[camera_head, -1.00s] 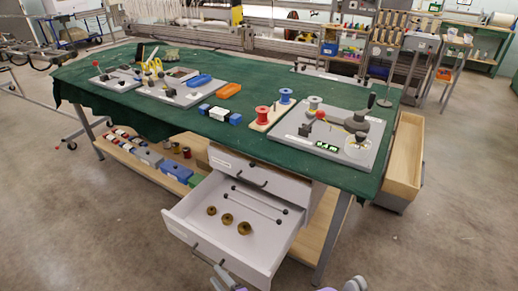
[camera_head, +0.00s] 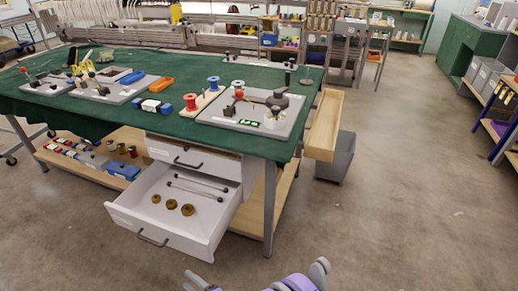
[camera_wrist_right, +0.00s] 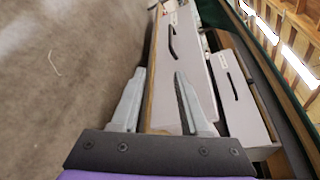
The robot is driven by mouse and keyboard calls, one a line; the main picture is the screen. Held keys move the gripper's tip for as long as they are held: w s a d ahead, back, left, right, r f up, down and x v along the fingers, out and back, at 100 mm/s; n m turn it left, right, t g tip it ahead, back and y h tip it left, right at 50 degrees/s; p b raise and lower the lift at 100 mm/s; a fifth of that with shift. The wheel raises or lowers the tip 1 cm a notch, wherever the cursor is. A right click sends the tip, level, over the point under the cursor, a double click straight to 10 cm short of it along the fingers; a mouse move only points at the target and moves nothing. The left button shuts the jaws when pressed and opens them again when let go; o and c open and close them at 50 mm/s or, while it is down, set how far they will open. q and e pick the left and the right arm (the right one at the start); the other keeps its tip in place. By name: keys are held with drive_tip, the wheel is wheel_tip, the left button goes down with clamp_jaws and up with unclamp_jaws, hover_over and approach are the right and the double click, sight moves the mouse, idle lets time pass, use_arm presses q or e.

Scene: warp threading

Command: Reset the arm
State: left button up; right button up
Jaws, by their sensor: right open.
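My right gripper (camera_head: 194,281) shows only partly at the bottom edge of the head view, in front of the open drawer. In the right wrist view my right gripper (camera_wrist_right: 160,76) has its two grey fingers spread apart with nothing between them. It is clear of the table and the drawers. My purple arm part shows at the bottom of the head view. My left gripper is in neither current view.
The green-covered table (camera_head: 190,125) carries boards, spools and a grey board (camera_head: 215,112). A white drawer (camera_head: 150,225) stands open with several brass pieces and two rods. A wooden side drawer (camera_head: 325,125) is open above a grey bin (camera_head: 338,160). The floor at right is free.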

drive_tip(key=d+r+n+g+h, duration=0.1)
drive_tip(key=d+r+n+h, duration=0.1)
drive_tip(key=d+r+n, duration=0.35)
drive_tip(key=d+r+n+g+h, duration=0.1)
drive_tip(key=d+r+n+h, duration=0.15)
drive_tip(key=d+r, duration=0.55)
drive_tip(key=s+d+n+g+h, duration=0.2)
drive_tip(key=s+d+n+h, duration=0.15)
drive_tip(key=s+d, duration=0.75)
drive_tip(key=s+d+n+g+h, duration=0.1)
drive_tip(key=s+d+n+h, duration=0.45)
drive_tip(key=d, duration=0.85)
use_arm(q)
wheel_tip(320, 180, up, 26)
drive_tip(key=w+t+p, duration=0.1)
drive_tip(key=p, duration=2.2)
drive_tip(key=shift+r, duration=0.15)
use_arm(e)
wheel_tip(320, 180, up, 26)
drive_tip(key=m+y, duration=0.1)
drive_tip(key=m, duration=0.2)
drive_tip(key=shift+d+r+t, duration=0.15)
drive_tip(key=shift+d+t, duration=0.05)
drive_tip(key=shift+t, duration=0.2)
drive_tip(key=shift+s, duration=0.15)
